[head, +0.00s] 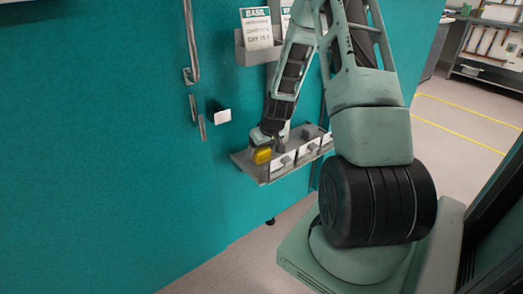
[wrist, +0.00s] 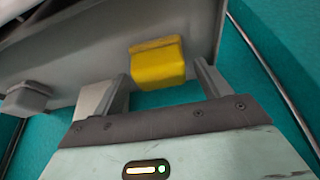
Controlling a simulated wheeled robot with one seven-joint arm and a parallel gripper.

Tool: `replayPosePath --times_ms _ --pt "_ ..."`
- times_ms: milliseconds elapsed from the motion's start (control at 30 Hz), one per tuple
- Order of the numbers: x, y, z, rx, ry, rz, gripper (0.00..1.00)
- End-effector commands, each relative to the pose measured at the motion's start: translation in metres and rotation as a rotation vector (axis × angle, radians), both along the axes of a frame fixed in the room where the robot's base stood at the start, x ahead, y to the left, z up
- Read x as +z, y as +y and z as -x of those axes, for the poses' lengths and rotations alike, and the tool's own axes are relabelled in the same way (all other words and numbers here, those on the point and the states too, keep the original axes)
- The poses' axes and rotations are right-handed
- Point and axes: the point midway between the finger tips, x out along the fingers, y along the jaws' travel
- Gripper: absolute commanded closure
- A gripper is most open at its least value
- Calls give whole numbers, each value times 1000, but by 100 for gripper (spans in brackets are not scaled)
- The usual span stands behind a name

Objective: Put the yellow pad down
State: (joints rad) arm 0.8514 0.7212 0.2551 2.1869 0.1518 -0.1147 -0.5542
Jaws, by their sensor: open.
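The yellow pad (wrist: 158,64) is a small block against the grey shelf (wrist: 85,68) in the wrist view. In the head view the yellow pad (head: 262,155) shows at the left end of the grey shelf (head: 272,175), which is mounted on the teal wall. My gripper (wrist: 165,82) is open, with one finger on each side of the pad and a visible gap to each. In the head view my gripper (head: 262,140) is right at the pad, and its fingers are mostly hidden. I cannot tell whether the pad's underside rests on the shelf.
Other grey blocks with white labels (head: 308,152) line the shelf to the right of the pad. A card holder (head: 258,52) with a printed card is on the teal wall above. A metal handle (head: 192,40) and a small white-faced fixture (head: 222,116) stick out at the left.

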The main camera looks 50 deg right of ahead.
Motion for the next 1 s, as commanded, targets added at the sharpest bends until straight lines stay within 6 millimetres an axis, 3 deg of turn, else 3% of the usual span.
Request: replayPosePath --times_ms 200,400,567,767,867,967,1000 --pt "51 0 12 -1 -4 5 24" --pt "85 5 27 -1 -3 4 24" --pt "100 7 33 -2 -2 2 24" --pt "105 9 35 2 -1 1 24" --pt "108 22 30 27 4 -4 24" --pt "117 62 18 99 20 -18 24" --pt "122 85 13 139 30 -26 24"
